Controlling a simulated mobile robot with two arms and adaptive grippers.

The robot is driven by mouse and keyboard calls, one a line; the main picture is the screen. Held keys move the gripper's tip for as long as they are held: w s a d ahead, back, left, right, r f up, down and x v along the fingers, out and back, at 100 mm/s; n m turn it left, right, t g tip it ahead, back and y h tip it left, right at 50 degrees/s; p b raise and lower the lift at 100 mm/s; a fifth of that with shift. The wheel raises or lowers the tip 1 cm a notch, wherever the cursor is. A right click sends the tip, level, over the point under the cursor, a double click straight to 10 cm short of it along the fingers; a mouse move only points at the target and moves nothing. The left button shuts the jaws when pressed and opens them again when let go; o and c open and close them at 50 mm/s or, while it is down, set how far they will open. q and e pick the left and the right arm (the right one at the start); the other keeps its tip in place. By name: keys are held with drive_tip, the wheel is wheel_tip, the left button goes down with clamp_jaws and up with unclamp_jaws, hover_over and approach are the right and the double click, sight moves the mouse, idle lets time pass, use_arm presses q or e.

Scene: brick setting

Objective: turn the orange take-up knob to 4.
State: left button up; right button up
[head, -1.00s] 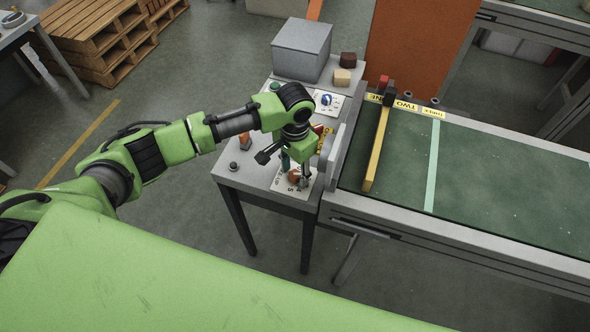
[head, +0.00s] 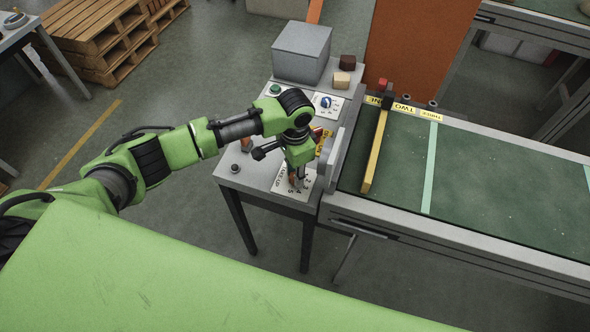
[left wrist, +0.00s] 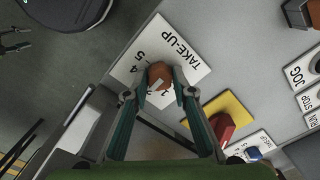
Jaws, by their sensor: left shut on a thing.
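The orange take-up knob (left wrist: 160,74) sits on a white plate (left wrist: 183,42) marked TAKE-UP with numbers, of which 5 and 4 read clearly in the left wrist view. My left gripper (left wrist: 163,87) is shut on the knob, one finger on each side. A pale pointer mark shows on the knob's top; the number it faces is hard to tell. In the head view my left gripper (head: 297,182) reaches down over the plate and mostly hides the knob. My right gripper (left wrist: 17,40) shows small at the left wrist view's edge, its fingers apart.
A red switch (left wrist: 222,127) on a yellow plate is close to the left gripper. A grey upright guard (head: 333,160) stands between panel and green conveyor (head: 500,175). A grey box (head: 302,50) and two small blocks are at the panel's back.

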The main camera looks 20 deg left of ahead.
use_arm(q)
drive_tip(key=m+p, duration=0.1)
drive_tip(key=m, duration=0.1)
drive_tip(key=shift+r+m, duration=0.2)
drive_tip(key=shift+m, duration=0.2)
drive_tip(key=m+p, duration=0.1)
drive_tip(key=m, duration=0.1)
drive_tip(key=shift+m, duration=0.4)
drive_tip(key=m+p, duration=0.1)
drive_tip(key=m, duration=0.4)
drive_tip(key=shift+f, duration=0.1)
drive_tip(key=shift+m, duration=0.3)
drive_tip(key=o, duration=1.1)
wheel_tip(320, 180, up, 12)
